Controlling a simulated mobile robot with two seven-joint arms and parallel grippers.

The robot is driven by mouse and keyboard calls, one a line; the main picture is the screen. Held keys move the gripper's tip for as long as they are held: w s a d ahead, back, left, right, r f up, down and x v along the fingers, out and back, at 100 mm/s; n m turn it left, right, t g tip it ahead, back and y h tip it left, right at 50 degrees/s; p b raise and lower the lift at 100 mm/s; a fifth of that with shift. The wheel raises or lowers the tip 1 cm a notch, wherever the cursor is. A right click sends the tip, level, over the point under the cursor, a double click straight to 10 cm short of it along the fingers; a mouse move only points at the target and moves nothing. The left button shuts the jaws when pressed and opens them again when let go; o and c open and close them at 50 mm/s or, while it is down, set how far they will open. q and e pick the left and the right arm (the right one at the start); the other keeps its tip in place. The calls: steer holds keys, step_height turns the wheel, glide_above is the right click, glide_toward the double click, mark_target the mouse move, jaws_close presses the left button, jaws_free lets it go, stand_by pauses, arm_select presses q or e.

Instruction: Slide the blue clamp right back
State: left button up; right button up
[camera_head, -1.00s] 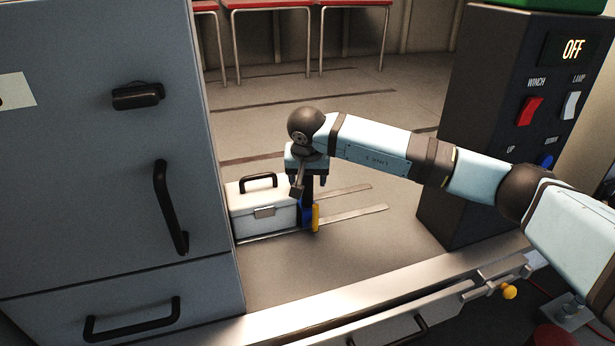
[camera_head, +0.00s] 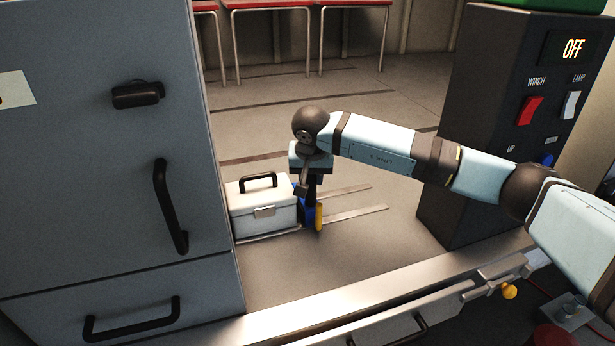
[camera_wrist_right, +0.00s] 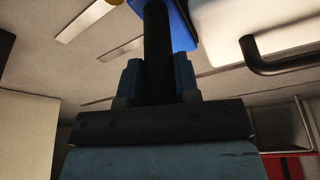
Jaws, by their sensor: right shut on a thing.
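The blue clamp (camera_head: 308,211) stands at the right end of a white case on two metal rails, with a yellow part (camera_head: 319,216) on its right side. It also shows at the top of the right wrist view (camera_wrist_right: 182,22). My right gripper (camera_head: 311,188) is above the clamp and shut on its dark upright post (camera_wrist_right: 158,55). The gripper partly hides the clamp in the head view. A small gap between clamp and case is hard to judge. My left gripper is not in view.
The white case (camera_head: 262,213) with a black handle sits left of the clamp. The rails (camera_head: 355,212) run clear to the right. A grey cabinet (camera_head: 110,220) stands at the left, a dark switch panel (camera_head: 485,130) at the right. Red-topped tables (camera_head: 290,5) stand behind.

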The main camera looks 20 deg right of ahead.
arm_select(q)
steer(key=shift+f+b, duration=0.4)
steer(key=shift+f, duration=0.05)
arm_select(e)
steer(key=shift+w+d, duration=0.1)
steer(key=shift+d, duration=2.65)
